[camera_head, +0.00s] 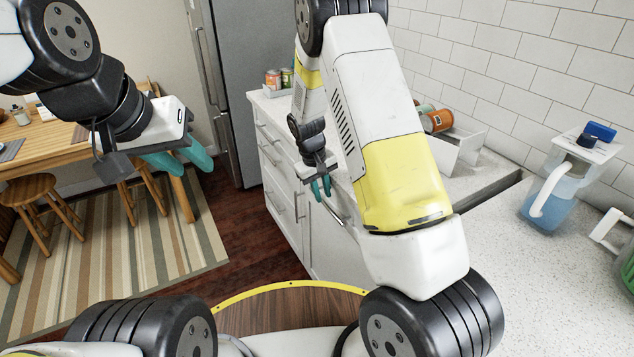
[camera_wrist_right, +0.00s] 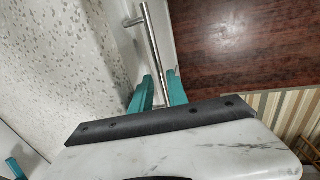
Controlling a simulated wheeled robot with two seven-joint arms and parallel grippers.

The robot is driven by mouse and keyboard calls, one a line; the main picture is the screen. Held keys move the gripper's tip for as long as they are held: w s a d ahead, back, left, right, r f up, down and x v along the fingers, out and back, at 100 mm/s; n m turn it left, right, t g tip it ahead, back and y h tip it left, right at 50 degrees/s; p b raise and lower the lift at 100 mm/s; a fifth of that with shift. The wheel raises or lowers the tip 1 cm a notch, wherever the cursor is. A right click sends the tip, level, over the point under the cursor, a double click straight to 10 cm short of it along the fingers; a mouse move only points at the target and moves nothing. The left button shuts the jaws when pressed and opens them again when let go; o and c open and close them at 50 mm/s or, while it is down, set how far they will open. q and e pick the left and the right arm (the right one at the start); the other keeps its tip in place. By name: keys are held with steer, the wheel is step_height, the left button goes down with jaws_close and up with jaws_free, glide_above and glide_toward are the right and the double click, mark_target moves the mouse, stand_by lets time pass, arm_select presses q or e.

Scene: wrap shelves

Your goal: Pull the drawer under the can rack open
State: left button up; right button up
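The can rack (camera_head: 468,150) is a white holder on the counter by the tiled wall, with an orange-labelled can (camera_head: 437,121) lying in it; my right arm hides part of it. Below the counter is a white drawer front with a silver bar handle (camera_head: 336,213), largely hidden by my right arm. My right gripper (camera_head: 321,188) points down beside this front. In the right wrist view, the handle (camera_wrist_right: 152,42) runs between the teal fingertips (camera_wrist_right: 160,82), which stand apart on either side of it. My left gripper (camera_head: 181,158) is open and empty, in the air at left.
Several small cans (camera_head: 280,78) stand at the counter's far end, above other handled drawers (camera_head: 277,165). A blue-filled pitcher (camera_head: 556,190) stands on the right counter. A grey fridge (camera_head: 240,80), wooden table (camera_head: 50,140) and stool (camera_head: 32,188) lie beyond. The dark floor (camera_head: 250,230) before the drawers is clear.

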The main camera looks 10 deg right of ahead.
steer(key=shift+w+d+f, duration=0.1)
steer(key=shift+d+f, duration=0.05)
steer(key=shift+f, duration=0.55)
steer(key=shift+d+f, duration=0.1)
steer(key=shift+f, duration=0.55)
jaws_close()
stand_by(0.4)
